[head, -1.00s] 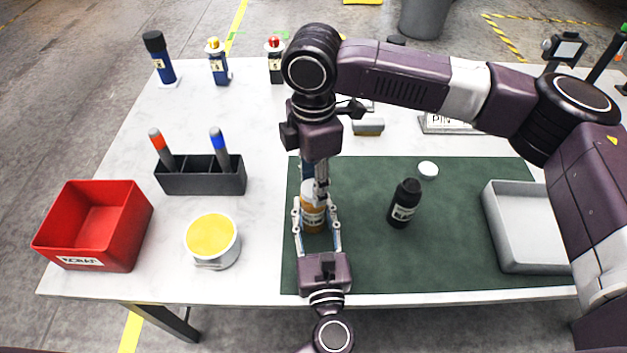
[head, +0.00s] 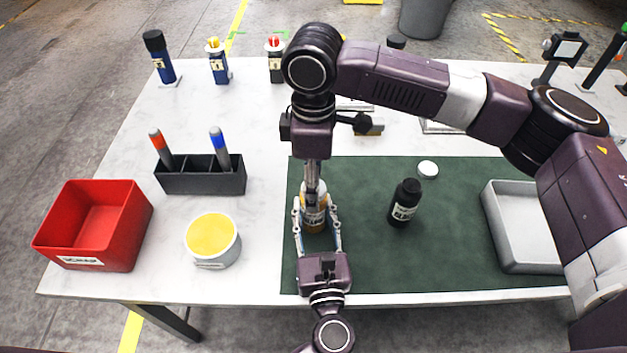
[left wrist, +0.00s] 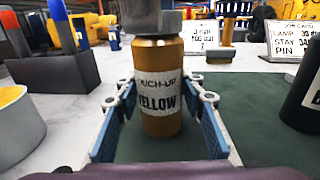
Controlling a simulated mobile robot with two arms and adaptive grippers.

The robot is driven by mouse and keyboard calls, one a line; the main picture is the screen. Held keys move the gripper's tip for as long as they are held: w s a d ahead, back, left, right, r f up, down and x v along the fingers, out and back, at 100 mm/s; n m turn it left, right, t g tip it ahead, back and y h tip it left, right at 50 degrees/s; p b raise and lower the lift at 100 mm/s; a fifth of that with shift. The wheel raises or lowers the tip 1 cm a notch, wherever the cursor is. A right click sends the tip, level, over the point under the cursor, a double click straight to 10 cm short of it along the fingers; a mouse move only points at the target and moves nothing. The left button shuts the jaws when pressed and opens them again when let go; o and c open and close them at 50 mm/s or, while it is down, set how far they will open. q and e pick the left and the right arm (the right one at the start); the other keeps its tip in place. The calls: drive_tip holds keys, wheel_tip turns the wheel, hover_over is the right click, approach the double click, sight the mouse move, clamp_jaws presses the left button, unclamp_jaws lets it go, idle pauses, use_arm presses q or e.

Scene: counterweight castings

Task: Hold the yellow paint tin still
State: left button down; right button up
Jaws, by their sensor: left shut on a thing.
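The yellow paint tin (head: 316,222) stands upright on the green mat (head: 370,265). In the left wrist view the tin (left wrist: 163,122) is orange-yellow with a white label reading "TOUCH-UP YELLOW". My left gripper (head: 317,222) comes from the near side, its blue-padded fingers on both sides of the tin, shut on it. My right gripper (head: 312,188) points straight down over the tin's top. In the left wrist view its grey parts cover the tin's top, so I cannot tell whether its fingers are shut.
A black bottle (head: 404,204) and a white disc (head: 428,169) are right of the tin. A grey tray (head: 525,262) is at the right. A white tub with a yellow top (head: 212,240), a red bin (head: 115,240) and a black marker holder (head: 200,182) are left.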

wheel_tip(320, 180, up, 12)
idle(0.6)
use_arm(q)
drive_tip(key=c, duration=1.2)
unclamp_jaws()
drive_tip(key=s, duration=0.4)
drive_tip(key=s+d, duration=0.1)
drive_tip(key=s, duration=0.7)
drive_tip(key=shift+d, duration=0.25)
